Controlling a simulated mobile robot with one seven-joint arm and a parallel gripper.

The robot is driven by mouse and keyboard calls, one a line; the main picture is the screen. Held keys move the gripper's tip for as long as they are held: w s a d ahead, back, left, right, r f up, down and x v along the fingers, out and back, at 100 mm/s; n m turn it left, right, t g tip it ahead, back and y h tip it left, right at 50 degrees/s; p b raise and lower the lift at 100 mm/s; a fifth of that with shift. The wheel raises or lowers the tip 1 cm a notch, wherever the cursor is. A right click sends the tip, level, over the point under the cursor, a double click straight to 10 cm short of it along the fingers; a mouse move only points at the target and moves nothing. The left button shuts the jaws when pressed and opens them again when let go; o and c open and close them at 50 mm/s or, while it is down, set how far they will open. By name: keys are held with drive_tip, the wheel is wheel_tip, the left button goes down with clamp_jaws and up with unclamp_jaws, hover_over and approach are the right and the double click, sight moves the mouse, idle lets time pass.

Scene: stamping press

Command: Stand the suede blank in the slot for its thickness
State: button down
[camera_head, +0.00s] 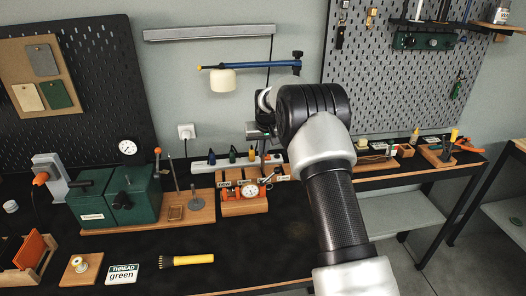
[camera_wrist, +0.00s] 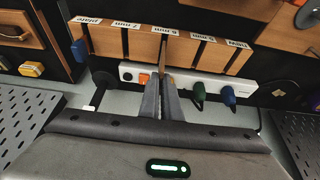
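A wooden rack (camera_head: 243,207) with several slots and white labels stands on the black bench in the head view. In the wrist view the rack (camera_wrist: 146,46) lies ahead of my fingers, its labels upside down, some in mm. My gripper (camera_wrist: 163,88) has its fingers close together on a thin brown piece seen edge-on, which I take for the suede blank (camera_wrist: 163,54). The blank's far end overlaps a middle gap in the rack; I cannot tell if it is inside the slot.
A lamp (camera_head: 222,80) hangs above.

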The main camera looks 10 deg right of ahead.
sight(263, 160)
drive_tip(key=shift+f, duration=0.2)
drive_tip(key=shift+f+b, duration=1.5)
drive_tip(key=shift+f, duration=0.6)
drive_tip(key=c, duration=1.9)
unclamp_jaws()
drive_tip(key=v, duration=1.7)
drive_tip(key=shift+r+b, duration=0.2)
drive_tip(key=shift+b, duration=0.1)
drive_tip(key=shift+s, duration=0.15)
